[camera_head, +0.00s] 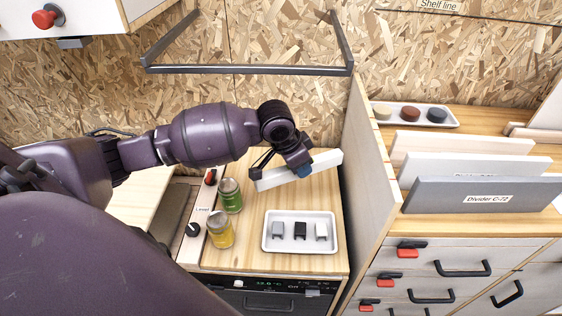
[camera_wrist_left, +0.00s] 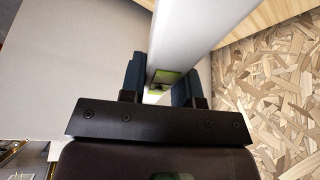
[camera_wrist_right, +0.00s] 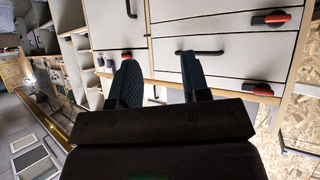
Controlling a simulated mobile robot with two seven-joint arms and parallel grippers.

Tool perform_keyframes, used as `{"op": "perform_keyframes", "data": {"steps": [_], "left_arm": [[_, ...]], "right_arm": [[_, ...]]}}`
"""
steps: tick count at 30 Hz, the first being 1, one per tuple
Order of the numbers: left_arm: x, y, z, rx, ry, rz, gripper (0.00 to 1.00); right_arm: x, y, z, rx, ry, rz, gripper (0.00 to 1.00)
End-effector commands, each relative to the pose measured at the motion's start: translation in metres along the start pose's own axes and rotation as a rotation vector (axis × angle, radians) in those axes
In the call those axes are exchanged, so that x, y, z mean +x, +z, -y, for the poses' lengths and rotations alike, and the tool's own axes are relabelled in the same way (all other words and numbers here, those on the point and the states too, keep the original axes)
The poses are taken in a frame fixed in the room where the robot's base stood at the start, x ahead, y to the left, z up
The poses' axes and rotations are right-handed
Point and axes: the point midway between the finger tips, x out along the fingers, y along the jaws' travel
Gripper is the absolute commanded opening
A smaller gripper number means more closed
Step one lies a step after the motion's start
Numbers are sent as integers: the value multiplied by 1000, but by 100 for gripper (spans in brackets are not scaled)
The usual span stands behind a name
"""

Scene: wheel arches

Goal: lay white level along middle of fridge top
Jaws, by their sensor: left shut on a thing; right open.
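The white level (camera_head: 325,161) is a long white bar in the head view, tilted up to the right above the back of the wooden fridge top (camera_head: 265,255). My left gripper (camera_head: 303,172) is shut on the level near its middle. In the left wrist view the level (camera_wrist_left: 187,40) runs between the two fingers, with its green vial (camera_wrist_left: 165,78) showing between them. Whether the level touches the top cannot be told. My right gripper (camera_wrist_right: 160,85) is open and empty in the right wrist view, in front of drawer fronts.
A rail (camera_head: 250,70) hangs above the back. Dividers (camera_head: 480,195) stand on the right-hand counter.

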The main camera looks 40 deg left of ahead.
Motion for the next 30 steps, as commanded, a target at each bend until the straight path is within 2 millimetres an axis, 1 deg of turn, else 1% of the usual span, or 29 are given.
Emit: {"op": "perform_keyframes", "data": {"steps": [1,5,9,12,16,18,21,26,30], "left_arm": [[16,6,14,38,19,6,3],[40,12,45,153,69,2,3],[65,20,80,261,118,0,3],[78,26,104,324,146,-4,3],[90,31,128,383,169,-8,3],[92,33,137,404,177,-11,3],[94,34,144,421,183,-13,3],[98,36,146,429,186,-15,3],[105,39,146,429,187,-13,3]], "right_arm": [[4,9,2,0,-3,9,43],[10,22,4,-1,-6,25,43],[16,33,7,-2,-11,39,43],[21,39,10,-2,-16,48,43],[25,45,12,-1,-18,54,43],[25,45,12,0,-19,54,43],[25,46,13,1,-19,54,43],[26,49,13,2,-20,59,43],[27,54,14,2,-21,68,43]]}}
